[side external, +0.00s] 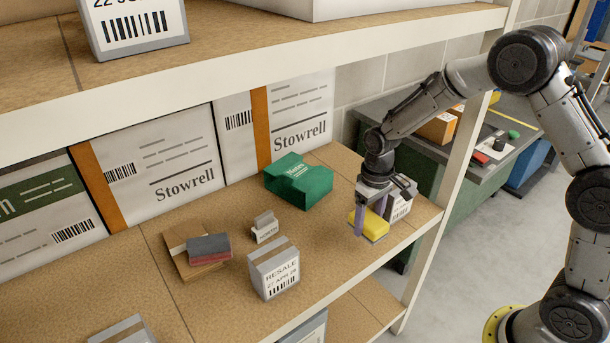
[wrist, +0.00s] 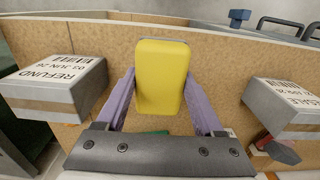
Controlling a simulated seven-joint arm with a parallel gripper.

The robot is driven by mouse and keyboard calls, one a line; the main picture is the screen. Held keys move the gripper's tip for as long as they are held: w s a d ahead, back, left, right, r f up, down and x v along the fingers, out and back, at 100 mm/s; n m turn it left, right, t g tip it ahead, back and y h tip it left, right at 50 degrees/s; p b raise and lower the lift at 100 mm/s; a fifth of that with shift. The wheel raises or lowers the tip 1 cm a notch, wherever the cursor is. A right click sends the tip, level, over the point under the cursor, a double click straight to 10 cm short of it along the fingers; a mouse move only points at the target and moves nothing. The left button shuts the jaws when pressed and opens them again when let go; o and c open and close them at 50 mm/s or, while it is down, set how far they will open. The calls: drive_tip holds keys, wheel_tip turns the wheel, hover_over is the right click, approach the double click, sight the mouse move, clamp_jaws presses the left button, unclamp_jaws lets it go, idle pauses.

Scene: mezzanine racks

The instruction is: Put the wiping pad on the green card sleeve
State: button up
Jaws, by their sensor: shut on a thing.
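The wiping pad is a yellow block with a pale underside (side external: 374,224). My gripper (side external: 370,210) is shut on it, with one purple finger on each side. The pad also fills the middle of the wrist view (wrist: 161,75) between the fingers (wrist: 160,85). It is low over the shelf's front right; I cannot tell whether it touches the board. The green card sleeve (side external: 299,181) lies further back, to the left of my gripper, with white print on it. Only a green sliver shows behind the gripper bar in the wrist view (wrist: 155,132).
A grey REFUND box (wrist: 55,85) stands close beside my gripper. A RESALE box (side external: 274,270), a small NORTH block (side external: 265,228) and a grey-red block (side external: 209,248) on a brown sleeve (side external: 180,262) are to the left. An upper shelf (side external: 250,70) overhangs. Bare board surrounds the green sleeve's front.

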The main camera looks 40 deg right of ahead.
drive_tip(key=w+r, duration=0.2)
drive_tip(key=w, duration=0.8)
wheel_tip(320, 180, up, 7)
hover_over(311, 181)
drive_tip(key=shift+w+f, duration=0.1)
drive_tip(key=shift+f, duration=3.85)
drive_tip(key=shift+f, duration=0.15)
drive_tip(key=o, duration=1.4)
drive_tip(key=shift+c, duration=0.2)
wheel_tip(311, 181, up, 12)
